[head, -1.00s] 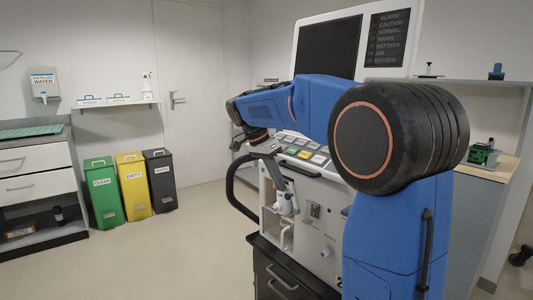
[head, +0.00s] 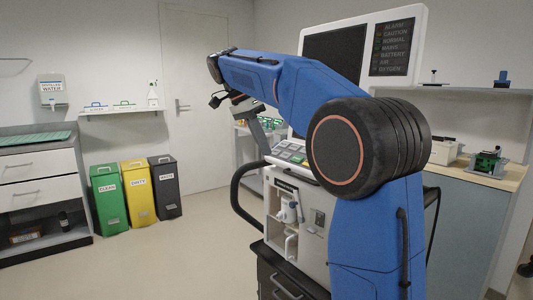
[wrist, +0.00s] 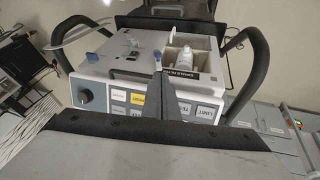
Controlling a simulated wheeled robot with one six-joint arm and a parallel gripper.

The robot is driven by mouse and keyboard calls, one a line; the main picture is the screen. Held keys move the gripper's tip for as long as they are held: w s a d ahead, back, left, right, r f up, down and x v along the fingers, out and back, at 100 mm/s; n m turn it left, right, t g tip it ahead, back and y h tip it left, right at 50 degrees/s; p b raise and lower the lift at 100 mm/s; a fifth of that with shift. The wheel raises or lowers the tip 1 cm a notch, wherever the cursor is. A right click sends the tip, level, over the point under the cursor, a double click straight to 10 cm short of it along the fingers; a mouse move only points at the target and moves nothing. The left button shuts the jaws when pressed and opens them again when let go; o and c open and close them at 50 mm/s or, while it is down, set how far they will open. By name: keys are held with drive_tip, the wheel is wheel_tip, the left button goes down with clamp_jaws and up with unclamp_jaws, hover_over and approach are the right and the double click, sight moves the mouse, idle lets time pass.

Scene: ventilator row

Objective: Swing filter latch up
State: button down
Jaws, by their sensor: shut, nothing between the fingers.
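The ventilator (head: 314,250) stands at the centre, partly behind my arm. Its open front bay holds a white filter part (head: 288,211), which also shows in the wrist view (wrist: 180,55) behind a black label plate. A small metal fitting (head: 318,221) sits on the front panel right of the bay. I cannot tell which part is the latch or how it stands. My gripper (head: 267,151) is above and in front of the control panel, apart from the bay. In the wrist view its dark fingers (wrist: 163,76) are together and empty, with a blue piece showing beside their tips.
The ventilator's key panel (head: 290,153) is close below my gripper. A black handle rail (head: 237,190) curves out at its left. A counter (head: 495,176) stands at right. Green, yellow and dark bins (head: 138,188) stand at left. The floor between is clear.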

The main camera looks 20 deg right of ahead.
drive_tip(key=w+d+f+g, duration=0.1)
drive_tip(key=w+f+g, duration=0.1)
drive_tip(key=w+f, duration=0.45)
approach(294, 203)
drive_tip(key=w+f, duration=0.5)
drive_tip(key=shift+h, duration=0.3)
drive_tip(key=shift+s+d+f, duration=0.25)
drive_tip(key=shift+s, duration=0.45)
drive_tip(key=shift+s+d+f, duration=0.25)
drive_tip(key=shift+s, duration=0.4)
drive_tip(key=shift+s+d+f, duration=0.2)
drive_tip(key=shift+s, duration=0.5)
drive_tip(key=shift+s, duration=0.1)
drive_tip(key=shift+s+d+r+t, duration=0.15)
drive_tip(key=shift+s+r+t, duration=0.15)
drive_tip(key=shift+s, duration=0.25)
drive_tip(key=shift+s+d+r+t, duration=0.15)
drive_tip(key=shift+s+t, duration=0.3)
drive_tip(key=shift+s, duration=0.05)
drive_tip(key=shift+s+d+r+t, duration=0.1)
drive_tip(key=shift+s+r+t, duration=0.2)
drive_tip(key=shift+s, duration=0.25)
drive_tip(key=shift+r, duration=0.1)
drive_tip(key=shift+r, duration=0.65)
